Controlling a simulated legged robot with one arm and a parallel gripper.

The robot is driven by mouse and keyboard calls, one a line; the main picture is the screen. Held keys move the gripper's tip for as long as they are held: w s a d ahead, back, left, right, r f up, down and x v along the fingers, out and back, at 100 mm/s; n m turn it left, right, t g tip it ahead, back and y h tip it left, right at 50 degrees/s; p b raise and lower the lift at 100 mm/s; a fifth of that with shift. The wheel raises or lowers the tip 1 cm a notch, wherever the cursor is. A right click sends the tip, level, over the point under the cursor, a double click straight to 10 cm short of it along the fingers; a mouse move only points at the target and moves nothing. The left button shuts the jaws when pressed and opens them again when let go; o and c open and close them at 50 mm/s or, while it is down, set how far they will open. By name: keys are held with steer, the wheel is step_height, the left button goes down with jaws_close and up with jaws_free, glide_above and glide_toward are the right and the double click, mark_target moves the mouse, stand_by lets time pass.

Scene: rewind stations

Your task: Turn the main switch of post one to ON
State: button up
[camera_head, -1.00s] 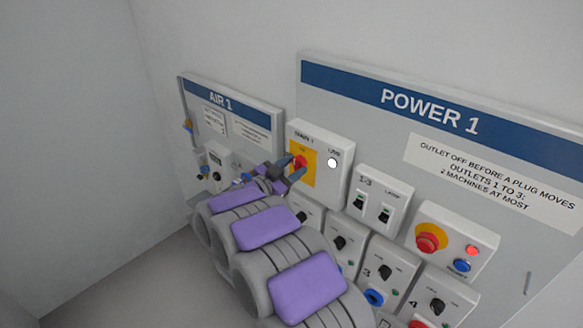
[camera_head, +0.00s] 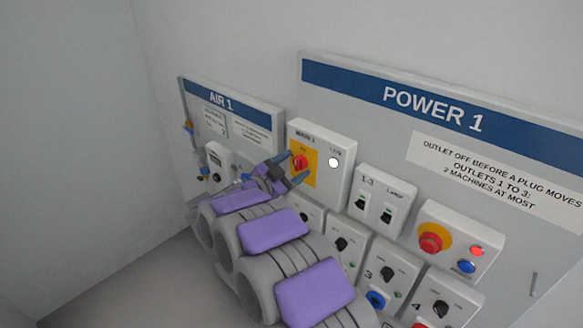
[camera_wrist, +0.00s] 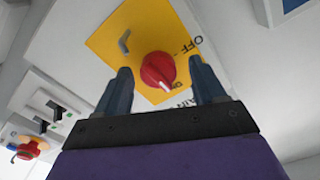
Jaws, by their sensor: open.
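The main switch (camera_head: 300,162) is a red round knob on a yellow plate in the MAIN 1 box (camera_head: 341,152), at the upper left of the POWER 1 panel. In the wrist view the red knob (camera_wrist: 157,70) has a white pointer mark directed at the ON lettering; OFF is printed farther up to the right. My gripper (camera_wrist: 160,66) is open, one finger on each side of the knob, with gaps visible. In the head view my gripper (camera_head: 297,166) is at the knob. The round lamp (camera_head: 333,162) under LIVE looks bright white.
The AIR 1 panel (camera_head: 260,116) is left of the switch. Right of it are a 1-3 switch box (camera_head: 381,201), a red stop button on yellow (camera_head: 430,241) and outlet boxes with black knobs (camera_head: 386,272). My arm covers part of the lower boxes.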

steer(key=shift+s, duration=0.1)
steer(key=v, duration=1.7)
steer(key=shift+a, duration=0.2)
steer(key=shift+f, duration=0.15)
steer(key=w+a+r+n+t+y+b, duration=0.1)
steer(key=w+r+n+y+b, duration=0.1)
steer(key=w+r+n+y, duration=0.3)
steer(key=w+a+n+y+b, duration=0.1)
steer(key=w+n+y, duration=0.15)
steer(key=y, duration=0.55)
steer(key=s+d+f+n+g+b, duration=0.1)
steer(key=s+d+f+g, duration=0.4)
steer(key=s+d, duration=0.5)
steer(key=s+d+f+n+g+h+b, duration=0.1)
steer(key=s+d+f+n+g+b, duration=0.1)
steer(key=s+d+f+g, duration=0.4)
steer(key=s+d+f+n+g+h+b, duration=0.1)
steer(key=s+d+f+g, duration=0.5)
steer(key=s+d, duration=1)
steer(key=s+f+n+b, duration=0.1)
steer(key=s, duration=1)
steer(key=shift+s+d+b, duration=0.25)
steer(key=shift+s+b, duration=0.05)
steer(key=shift+b, duration=0.1)
